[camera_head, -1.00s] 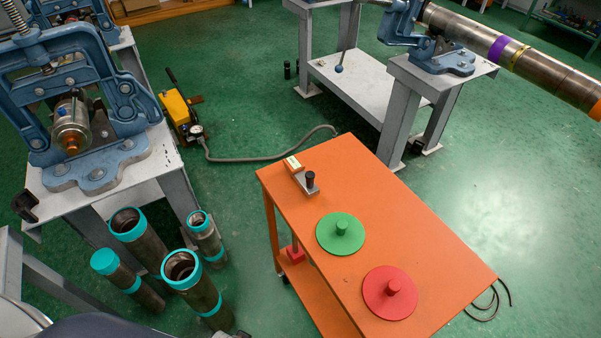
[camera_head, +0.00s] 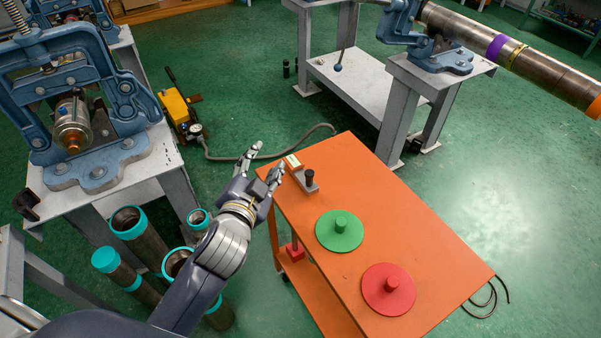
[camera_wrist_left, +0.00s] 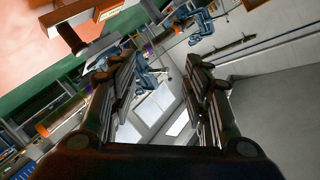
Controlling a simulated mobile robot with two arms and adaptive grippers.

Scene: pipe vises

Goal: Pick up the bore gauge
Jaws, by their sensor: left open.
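On the far left corner of the orange cart (camera_head: 385,215) lies a small tool with a grey metal body, a black knob (camera_head: 310,178) and a tan block with a pale label (camera_head: 292,162). I cannot tell for sure whether it is the bore gauge. In the left wrist view its tan block (camera_wrist_left: 75,10) and black knob (camera_wrist_left: 71,38) show at the upper left. My left gripper (camera_head: 263,163) is open and empty, just left of this tool, above the cart's left edge; its two fingers also show in the wrist view (camera_wrist_left: 160,85). My right gripper is out of view.
Pipes with teal ends (camera_head: 105,261) stand partly behind my left arm. Blue vises stand on the left bench (camera_head: 165,160) and back bench (camera_head: 405,75).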

